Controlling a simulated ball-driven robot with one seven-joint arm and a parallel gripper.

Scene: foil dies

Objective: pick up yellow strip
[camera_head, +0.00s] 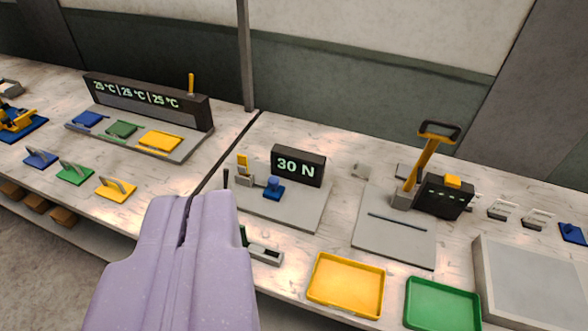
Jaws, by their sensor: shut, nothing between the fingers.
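My lavender gripper (189,202) fills the lower left of the view, its two fingers together with only a thin dark slit between them. It holds nothing. A small upright yellow strip-like piece (243,163) stands in a grey holder (244,180) on the grey plate with the 30 N display, beyond and to the right of my fingertips. Another narrow yellow upright piece (191,84) stands at the right end of the temperature display. I cannot tell for certain which is the yellow strip. My gripper appears apart from both and hides part of the bench.
The 30 N display (298,166) and a blue knob-like part (273,188) are close by. A yellow-handled lever press (429,160) stands right. A yellow tray (345,285) and green tray (441,305) lie at the front. Coloured handled dies (117,188) sit left.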

